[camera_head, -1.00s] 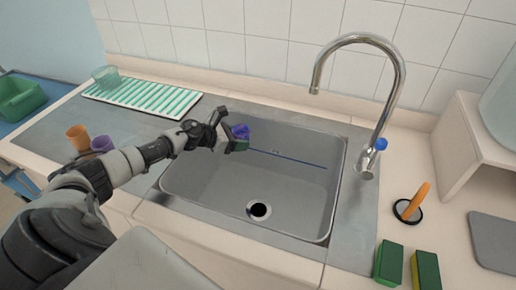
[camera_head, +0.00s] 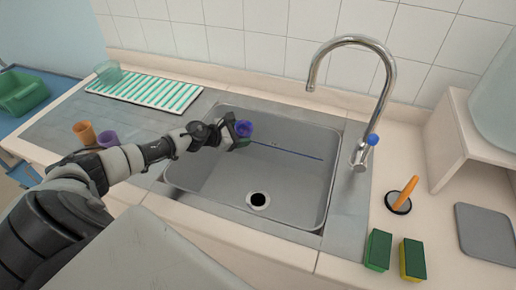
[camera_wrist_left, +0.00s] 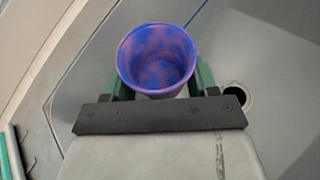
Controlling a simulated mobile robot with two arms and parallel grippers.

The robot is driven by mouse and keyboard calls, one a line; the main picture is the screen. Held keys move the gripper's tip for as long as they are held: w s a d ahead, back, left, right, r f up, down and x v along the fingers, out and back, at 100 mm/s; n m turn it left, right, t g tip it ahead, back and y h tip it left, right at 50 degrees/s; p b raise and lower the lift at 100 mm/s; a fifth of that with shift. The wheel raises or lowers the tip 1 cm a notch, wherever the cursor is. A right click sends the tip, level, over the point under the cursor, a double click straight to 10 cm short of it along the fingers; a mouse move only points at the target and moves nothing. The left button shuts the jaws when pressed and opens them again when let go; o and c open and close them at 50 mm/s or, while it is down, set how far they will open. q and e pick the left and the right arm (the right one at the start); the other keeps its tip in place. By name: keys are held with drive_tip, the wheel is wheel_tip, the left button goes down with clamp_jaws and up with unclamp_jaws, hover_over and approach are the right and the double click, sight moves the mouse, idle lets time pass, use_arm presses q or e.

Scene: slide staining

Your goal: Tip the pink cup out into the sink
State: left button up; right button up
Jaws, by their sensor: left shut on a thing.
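My left gripper (camera_head: 236,137) is shut on a cup (camera_head: 245,129) over the back left part of the grey sink (camera_head: 225,185). The cup looks blue-violet in the head view. In the left wrist view the cup (camera_wrist_left: 157,58) has a violet-blue rim and a blotchy blue and pink inside, with its mouth facing the camera. I see no separate plainly pink cup. The green-edged fingers of the left gripper (camera_wrist_left: 157,82) sit on either side of the cup. My right gripper is not in view.
The tap (camera_head: 388,75) arches over the sink's right side. The drain (camera_head: 258,200) is open to view. An orange cup (camera_head: 84,132) and a purple cup (camera_head: 107,139) stand at left, near a striped rack (camera_head: 150,93). Sponges (camera_head: 378,250) lie at right.

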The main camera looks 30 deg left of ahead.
sight(245, 136)
use_arm(q)
drive_tip(key=shift+s+d+r+m+y+p, duration=0.3)
drive_tip(key=shift+d+r+m+y+p, duration=0.1)
drive_tip(key=shift+d+r+m+p, duration=0.15)
drive_tip(key=d+p, duration=0.1)
drive_tip(key=s+m+t+y+p, duration=0.1)
drive_tip(key=shift+d+r+m+p, duration=0.25)
drive_tip(key=shift+d+r+p, duration=0.05)
drive_tip(key=shift+d+r, duration=0.1)
drive_tip(key=shift+d+r+m+t+y, duration=0.2)
drive_tip(key=shift+m+t+y, duration=0.15)
drive_tip(key=shift+m, duration=0.25)
drive_tip(key=shift+r+m+t, duration=0.15)
drive_tip(key=shift+m+t, duration=0.1)
drive_tip(key=shift+m, duration=0.05)
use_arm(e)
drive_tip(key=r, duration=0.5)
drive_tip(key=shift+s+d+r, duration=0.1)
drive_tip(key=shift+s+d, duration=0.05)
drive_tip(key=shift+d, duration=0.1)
use_arm(q)
drive_tip(key=shift+s+r+m+t+y, duration=0.1)
drive_tip(key=shift+r+m+t+y, duration=0.2)
drive_tip(key=shift+m, duration=0.2)
drive_tip(key=shift+r+m, duration=0.15)
drive_tip(key=shift+m, duration=0.15)
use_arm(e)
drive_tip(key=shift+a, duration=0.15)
